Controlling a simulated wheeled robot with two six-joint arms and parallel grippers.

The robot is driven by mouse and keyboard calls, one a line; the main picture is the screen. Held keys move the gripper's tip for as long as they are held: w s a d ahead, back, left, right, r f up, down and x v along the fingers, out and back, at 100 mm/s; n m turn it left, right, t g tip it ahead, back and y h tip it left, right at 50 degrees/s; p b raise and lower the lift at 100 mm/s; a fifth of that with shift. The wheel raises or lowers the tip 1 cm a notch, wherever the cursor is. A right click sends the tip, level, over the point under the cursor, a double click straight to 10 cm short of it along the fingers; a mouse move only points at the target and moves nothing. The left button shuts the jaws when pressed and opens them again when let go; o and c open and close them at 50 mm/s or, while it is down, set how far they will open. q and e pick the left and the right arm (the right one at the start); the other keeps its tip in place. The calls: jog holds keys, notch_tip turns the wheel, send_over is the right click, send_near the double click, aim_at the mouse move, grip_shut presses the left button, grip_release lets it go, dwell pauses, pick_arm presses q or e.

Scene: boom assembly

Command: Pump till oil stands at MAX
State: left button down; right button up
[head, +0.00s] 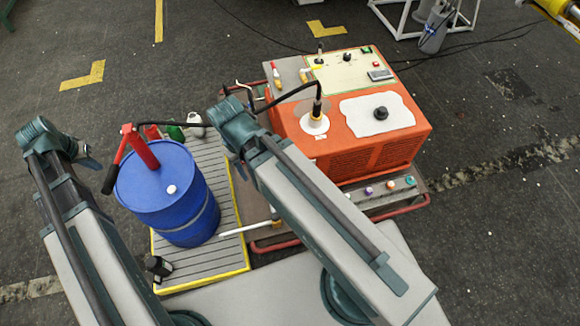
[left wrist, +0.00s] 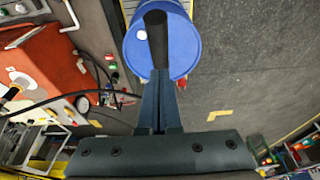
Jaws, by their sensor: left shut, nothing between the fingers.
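A blue drum (head: 160,205) stands upright on a grey slatted platform. A red hand pump (head: 140,148) rises from its lid, and its lever ends in a black grip (head: 109,179) at the drum's left side. My left gripper (head: 92,162) is shut and empty, just above and left of the black grip. In the left wrist view its fingers (left wrist: 158,100) are together; the black grip (left wrist: 156,35) appears just past their tips, contact unclear. The drum (left wrist: 185,45) lies behind. My right gripper (head: 241,168) hangs right of the drum, its jaws too small to read. No oil level or MAX mark is readable.
An orange machine (head: 365,155) with a cream control panel (head: 345,72) stands right of the drum. A black hose runs from the pump towards it. The platform (head: 222,245) has a yellow edge. Dark floor (head: 90,110) is open at the left.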

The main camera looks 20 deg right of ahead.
dwell(0.3)
pick_arm(q)
jog(key=s+f+b+x, duration=0.1)
jog(key=s+b+x, duration=0.1)
jog(key=b+x, duration=0.8)
jog(key=s+b+x, duration=0.3)
jog(key=b+x, duration=0.6)
jog(key=b, duration=0.1)
jog(key=r+p, duration=1.9)
jog(key=p, duration=0.1)
jog(key=shift+w+a+r, duration=0.15)
jog(key=shift+a+r, duration=0.05)
jog(key=shift+r, duration=0.2)
jog(key=shift+f, duration=0.15)
jog(key=s+f+b+x, duration=0.1)
jog(key=s+b+x, duration=0.1)
jog(key=b+x, duration=0.75)
jog(key=s+b+x, duration=0.3)
jog(key=b+x, duration=0.6)
jog(key=b, duration=0.1)
jog(key=r+p, duration=1.9)
jog(key=p, duration=0.1)
jog(key=shift+w+a+r, duration=0.15)
jog(key=shift+w+r, duration=0.05)
jog(key=shift+w, duration=0.05)
jog(key=shift+f, duration=0.15)
